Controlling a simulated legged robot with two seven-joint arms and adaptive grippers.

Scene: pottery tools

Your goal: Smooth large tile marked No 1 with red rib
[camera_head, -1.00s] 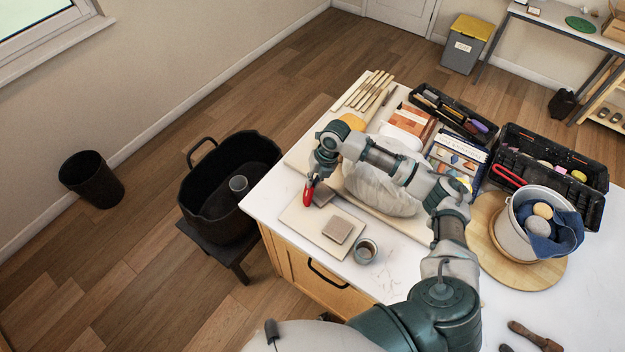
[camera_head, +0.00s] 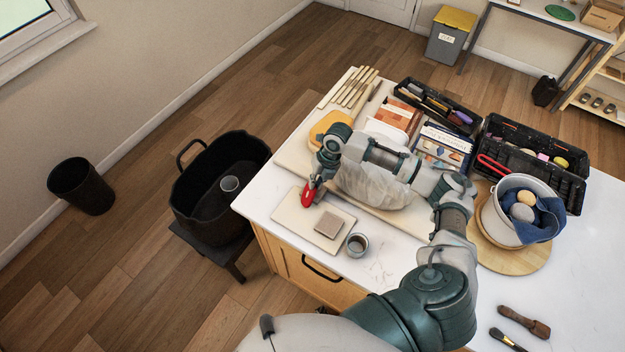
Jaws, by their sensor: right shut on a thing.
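My right gripper (camera_head: 316,181) is shut on the red rib (camera_head: 308,194), which points down over the back part of a pale square board (camera_head: 290,214) on the worktop. A small grey-brown square tile (camera_head: 328,224) lies on the right part of that board, apart from the rib. I cannot read any number on it. Whether the rib touches the surface below it, or a tile lies hidden behind the gripper, I cannot tell. My left gripper is not in view.
A small metal cup (camera_head: 357,244) stands just right of the board. A plastic-wrapped clay lump (camera_head: 370,187) sits behind my forearm. A bucket with a blue cloth (camera_head: 505,222) and a black toolbox (camera_head: 570,187) are at right. The front worktop is mostly clear.

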